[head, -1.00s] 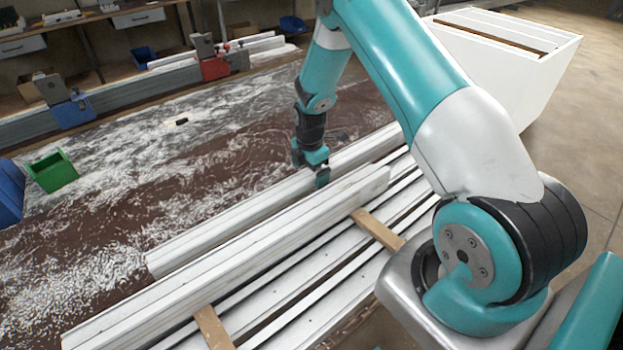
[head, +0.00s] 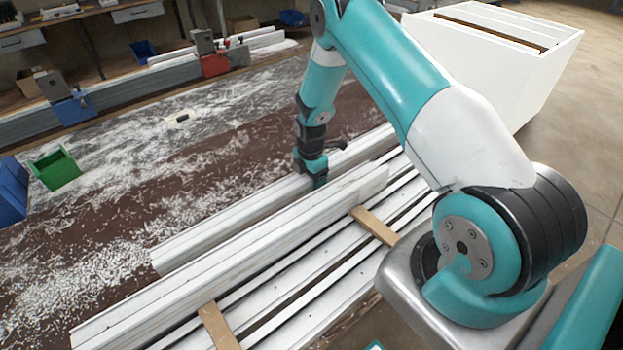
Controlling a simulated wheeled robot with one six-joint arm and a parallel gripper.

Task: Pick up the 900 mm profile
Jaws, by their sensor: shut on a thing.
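A long white profile (head: 235,217) lies at the rear of the stack, its near end at lower left and its far end passing behind my arm. My gripper (head: 313,178) points down and is shut on this profile, right of its visible middle. The fingertips are partly hidden by a second white profile (head: 190,287) just in front, which runs parallel and reaches further to the lower left. I cannot read a length on either profile. I cannot tell whether the held one is clear of its support.
More white profiles (head: 292,285) lie in front, with wooden spacers (head: 376,227) across them. The brown table (head: 120,220) behind is strewn with white shavings. A green bin (head: 55,170), a blue clamp (head: 73,108) and a red clamp (head: 214,65) stand further back. A white crate (head: 480,75) is at upper right.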

